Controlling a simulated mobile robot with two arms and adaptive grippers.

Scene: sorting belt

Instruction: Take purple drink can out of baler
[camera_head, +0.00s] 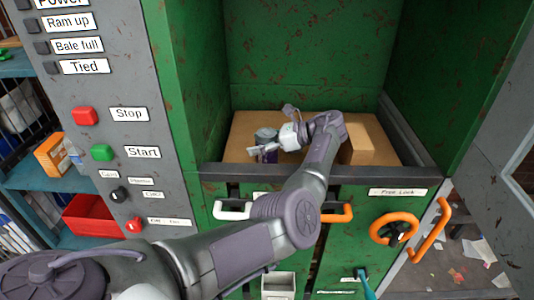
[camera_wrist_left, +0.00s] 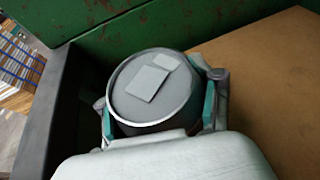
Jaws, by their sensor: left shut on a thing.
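The purple drink can (camera_head: 266,140) stands in the green baler (camera_head: 306,60), near the left front of the chamber. Its grey lid (camera_wrist_left: 150,88) fills the middle of the left wrist view; little of its purple side shows. My left gripper (camera_head: 264,149) reaches into the chamber from the front and is shut on the can. In the left wrist view its fingers (camera_wrist_left: 160,100) sit on either side of the can, with teal pads against it. My right gripper is in neither view.
Brown cardboard (camera_head: 240,133) covers the chamber floor, with a cardboard box (camera_head: 369,145) to the right of my wrist. A dark front ledge (camera_head: 410,172) borders the chamber. A grey button panel (camera_head: 110,200) stands left, an orange wheel (camera_head: 394,228) below right.

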